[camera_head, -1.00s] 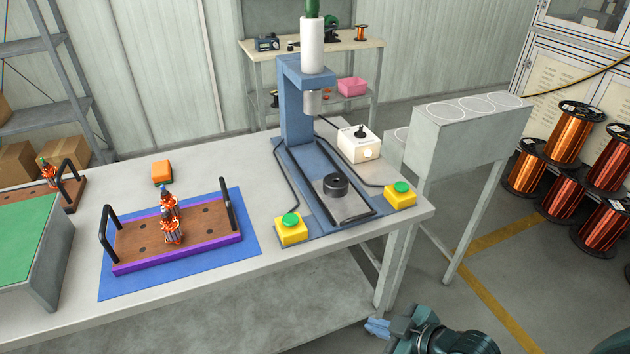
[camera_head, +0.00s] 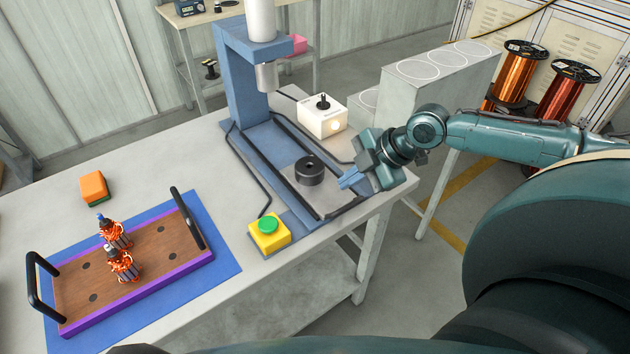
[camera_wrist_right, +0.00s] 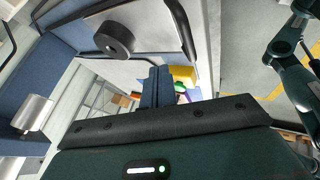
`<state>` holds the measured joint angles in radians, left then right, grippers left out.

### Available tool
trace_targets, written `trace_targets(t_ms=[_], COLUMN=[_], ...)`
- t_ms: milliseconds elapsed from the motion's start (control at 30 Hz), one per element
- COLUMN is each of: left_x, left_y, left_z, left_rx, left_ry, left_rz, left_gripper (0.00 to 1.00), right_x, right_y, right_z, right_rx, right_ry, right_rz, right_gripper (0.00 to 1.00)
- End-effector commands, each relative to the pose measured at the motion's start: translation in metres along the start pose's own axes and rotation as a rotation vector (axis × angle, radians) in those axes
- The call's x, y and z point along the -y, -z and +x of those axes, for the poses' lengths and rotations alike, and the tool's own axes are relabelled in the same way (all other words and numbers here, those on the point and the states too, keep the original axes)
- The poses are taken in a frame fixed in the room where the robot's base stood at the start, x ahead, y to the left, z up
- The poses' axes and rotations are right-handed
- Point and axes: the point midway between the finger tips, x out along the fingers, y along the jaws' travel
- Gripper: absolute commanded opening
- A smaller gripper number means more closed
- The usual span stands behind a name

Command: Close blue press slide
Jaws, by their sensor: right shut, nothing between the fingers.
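The blue press (camera_head: 243,75) stands on the grey table, its silver ram (camera_head: 267,77) hanging above the base. Its slide (camera_head: 326,192), a pale plate with a black round die (camera_head: 309,171) and a dark handle bar, sits toward the front of the base, out from under the ram. My right gripper (camera_head: 346,182) is shut and empty, at the right front of the slide, close to the handle bar; contact cannot be told. The right wrist view shows its shut fingers (camera_wrist_right: 155,87) below the die (camera_wrist_right: 114,39) and handle bar (camera_wrist_right: 183,32). My left gripper is not in view.
A yellow box with a green button (camera_head: 268,233) stands at the press's front left. A white switch box (camera_head: 321,121) is behind the slide. A purple-edged tray (camera_head: 140,285) with two wound armatures lies on a blue mat, near an orange-green block (camera_head: 94,188).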

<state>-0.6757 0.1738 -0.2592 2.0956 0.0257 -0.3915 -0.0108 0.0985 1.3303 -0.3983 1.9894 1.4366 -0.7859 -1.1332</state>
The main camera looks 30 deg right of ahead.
Motion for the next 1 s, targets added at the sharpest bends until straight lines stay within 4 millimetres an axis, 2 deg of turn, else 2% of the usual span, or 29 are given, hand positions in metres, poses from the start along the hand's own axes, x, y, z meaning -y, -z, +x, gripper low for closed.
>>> trace_targets(t_ms=[367,433,600,1000], left_x=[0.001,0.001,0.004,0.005], left_y=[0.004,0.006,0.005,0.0], left_z=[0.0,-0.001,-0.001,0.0], left_rx=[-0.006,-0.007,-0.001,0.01], left_ry=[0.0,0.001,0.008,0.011], left_rz=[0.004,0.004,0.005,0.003], left_gripper=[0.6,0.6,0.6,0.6], right_x=[0.0,-0.015,-0.03,-0.035], right_y=[0.002,0.001,0.0,-0.001], right_z=[0.075,0.077,0.087,0.09], right_rx=[-0.004,-0.001,0.001,0.002], right_ry=[0.001,-0.006,0.0,0.001], right_rz=[0.004,0.004,0.002,0.001], right_gripper=[0.0,0.0,0.0,0.0])
